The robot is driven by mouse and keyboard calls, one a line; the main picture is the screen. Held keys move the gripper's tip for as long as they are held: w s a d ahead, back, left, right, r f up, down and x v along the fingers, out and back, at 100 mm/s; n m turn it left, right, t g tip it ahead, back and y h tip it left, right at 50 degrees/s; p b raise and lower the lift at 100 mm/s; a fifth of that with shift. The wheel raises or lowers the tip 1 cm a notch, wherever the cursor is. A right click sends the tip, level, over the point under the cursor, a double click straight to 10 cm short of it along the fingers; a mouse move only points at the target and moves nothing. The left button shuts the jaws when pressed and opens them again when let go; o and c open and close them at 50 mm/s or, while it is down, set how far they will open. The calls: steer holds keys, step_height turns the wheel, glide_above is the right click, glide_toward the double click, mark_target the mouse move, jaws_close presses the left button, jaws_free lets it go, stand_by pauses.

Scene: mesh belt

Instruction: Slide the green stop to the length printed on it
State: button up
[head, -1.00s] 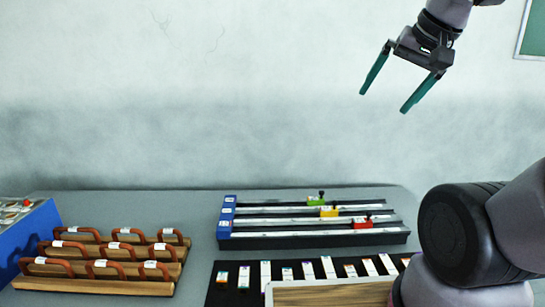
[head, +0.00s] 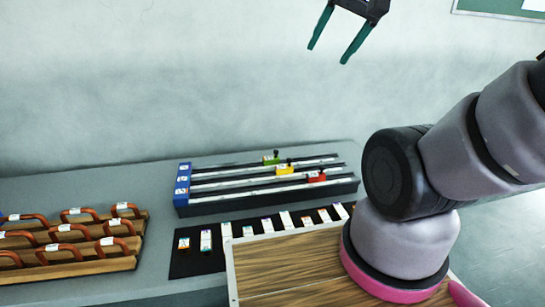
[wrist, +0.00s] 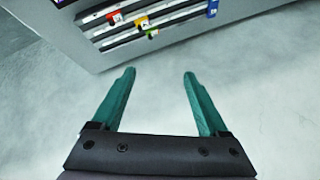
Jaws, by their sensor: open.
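The green stop (head: 271,159) sits on the farthest rail of a dark rail unit (head: 240,203), right of the middle. It also shows in the wrist view (wrist: 152,33). The print on it is too small to read. A yellow stop (head: 284,168) and a red stop (head: 316,177) sit on the nearer rails. A blue end block (head: 183,183) closes the left end of the rails. My gripper (head: 325,55) is open and empty, high above and behind the rail unit, apart from every stop. Its teal fingers also show in the wrist view (wrist: 158,75).
A wooden rack (head: 90,268) with several brown handles stands at the left. A black mat (head: 185,265) with several labelled pieces and a wooden board (head: 290,268) lie in front of the rails. My arm covers the right side.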

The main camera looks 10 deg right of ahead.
steer(key=shift+w, duration=0.4)
steer(key=shift+c, duration=0.7)
steer(key=m+g+h, duration=0.2)
steer(key=m+g, duration=0.3)
steer(key=g, duration=0.2)
glide_above(271, 158)
steer(key=d, duration=0.2)
step_height(271, 158, down, 29)
steer(key=f, duration=1.1)
steer(key=shift+w, duration=0.2)
steer(key=shift+r, duration=0.1)
jaws_close()
